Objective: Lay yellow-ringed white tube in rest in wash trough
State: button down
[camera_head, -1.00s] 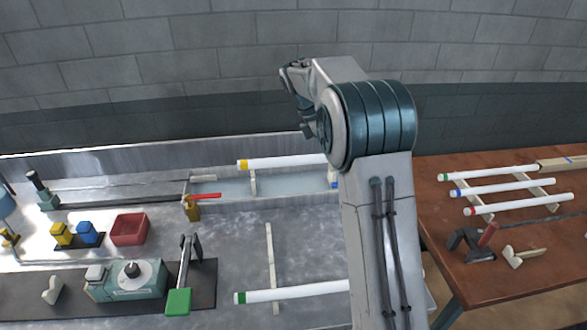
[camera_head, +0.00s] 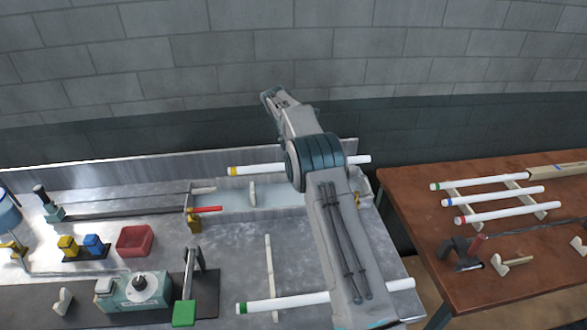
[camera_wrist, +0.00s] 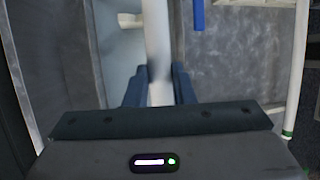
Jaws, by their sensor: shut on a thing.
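The yellow-ringed white tube (camera_head: 262,169) shows in the head view, roughly level, across the back of the wash trough (camera_head: 225,202). It appears raised above the trough; my arm hides its middle. In the wrist view the white tube (camera_wrist: 158,35) runs between the fingers of my gripper (camera_wrist: 160,78), which is shut on it. My gripper itself is hidden behind my arm in the head view. A pale upright rest (camera_head: 252,192) stands in the trough, below the tube in the picture. Any other rest there is hidden or unclear.
A green-ringed tube (camera_head: 290,303) lies at the bench front, and its green ring also shows in the wrist view (camera_wrist: 288,135). A red-handled brass valve (camera_head: 194,220) stands at the trough's left end. Ringed tubes (camera_head: 490,195) lie on the brown table at right.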

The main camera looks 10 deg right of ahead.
jog(key=w+a+f+p, duration=0.1)
jog(key=a+f+p, duration=0.1)
jog(key=f, duration=0.4)
jog(key=shift+w+a+p, duration=0.35)
jog(key=shift+a+p, duration=0.05)
jog(key=shift+a, duration=0.15)
jog(key=shift+f, duration=0.1)
jog(key=shift+f, duration=0.6)
jog(key=c, duration=1.2)
grip_release()
jog(key=shift+c, duration=0.2)
